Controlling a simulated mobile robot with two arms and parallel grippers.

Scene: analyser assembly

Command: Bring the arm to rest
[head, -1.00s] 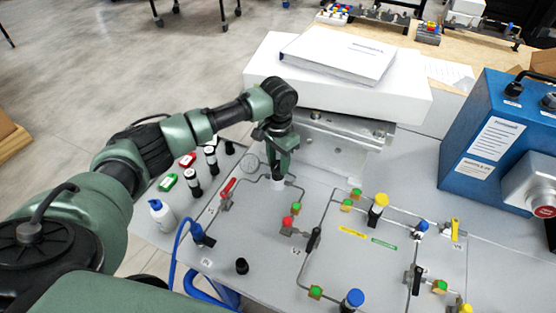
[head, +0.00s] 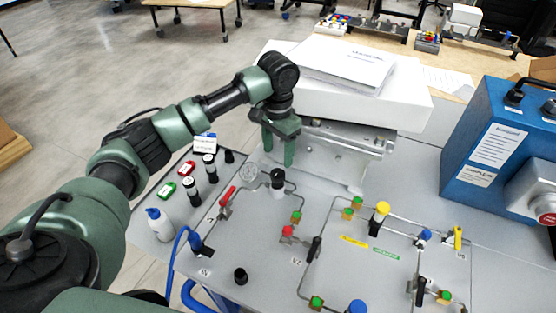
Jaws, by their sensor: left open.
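My left arm comes in from the left in the head view. Its green left gripper (head: 277,158) is open and empty. It hangs above the far part of the grey panel, in front of the metal bracket (head: 335,150). A small fitting with a black top and white lower part (head: 277,180) stands on the panel just below the fingers, apart from them. My right gripper is not in view.
The panel (head: 262,245) carries tubing, valves and coloured caps. A white box with a binder (head: 345,65) lies behind the bracket. A blue unit (head: 495,140) stands at the right. Vials (head: 190,187) and a white bottle (head: 160,222) stand at the left.

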